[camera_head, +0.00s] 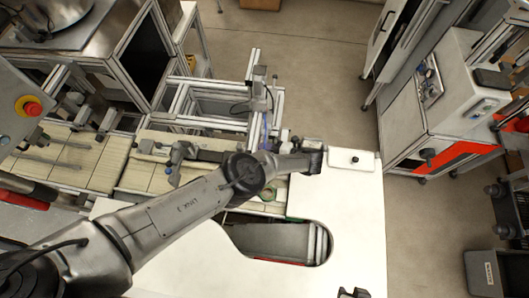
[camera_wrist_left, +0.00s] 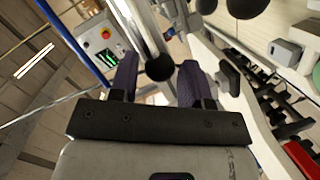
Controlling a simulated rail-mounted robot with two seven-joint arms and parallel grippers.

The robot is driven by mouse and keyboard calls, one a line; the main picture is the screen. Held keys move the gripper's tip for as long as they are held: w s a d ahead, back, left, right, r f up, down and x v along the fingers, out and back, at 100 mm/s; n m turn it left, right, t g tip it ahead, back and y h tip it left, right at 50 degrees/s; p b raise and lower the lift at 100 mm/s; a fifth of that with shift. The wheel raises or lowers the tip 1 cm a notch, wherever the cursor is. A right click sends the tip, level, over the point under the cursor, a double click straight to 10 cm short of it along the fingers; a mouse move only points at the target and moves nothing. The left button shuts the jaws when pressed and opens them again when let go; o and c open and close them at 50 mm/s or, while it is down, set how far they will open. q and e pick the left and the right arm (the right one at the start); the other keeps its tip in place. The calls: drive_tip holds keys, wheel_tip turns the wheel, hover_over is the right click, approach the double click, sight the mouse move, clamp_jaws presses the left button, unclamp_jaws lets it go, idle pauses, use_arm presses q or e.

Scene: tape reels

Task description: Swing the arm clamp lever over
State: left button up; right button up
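In the left wrist view, a round black ball knob (camera_wrist_left: 160,68), apparently the end of the arm clamp lever, shows in the gap between my left fingers. There is space on both sides of it, and its depth relative to the fingertips is hard to judge. My left gripper (camera_wrist_left: 157,78) is open. In the head view, the left gripper (camera_head: 311,160) is over the far edge of the white table, beside the clamp area; its wrist hides much of the mechanism. Dark tips at the bottom edge, likely my right gripper (camera_head: 353,293), are cut off.
A white plate with a black knob (camera_head: 340,164) lies right of the left gripper. The white table (camera_head: 352,235) is mostly bare, with an oblong cutout (camera_head: 270,242). An aluminium frame (camera_head: 205,125) stands behind. A white machine (camera_head: 432,90) stands at the right across open floor.

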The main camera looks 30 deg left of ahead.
use_arm(q)
clamp_jaws()
drive_tip(key=m, duration=0.1)
drive_tip(key=r+p, duration=0.1)
drive_tip(key=r+m, duration=0.1)
drive_tip(key=shift+w+r+m+g+h, duration=0.25)
drive_tip(key=shift+m+g+h, duration=0.05)
drive_tip(key=shift+g, duration=0.1)
drive_tip(key=shift+w+a+r+m+g+h, duration=0.15)
drive_tip(key=shift+w+r+m+g, duration=0.15)
drive_tip(key=shift+r+m, duration=0.4)
drive_tip(key=shift+w+a+r+m+g+h, duration=0.15)
drive_tip(key=shift+w+r+m+g, duration=0.25)
drive_tip(key=shift+m, duration=0.4)
drive_tip(key=shift+s+r, duration=0.1)
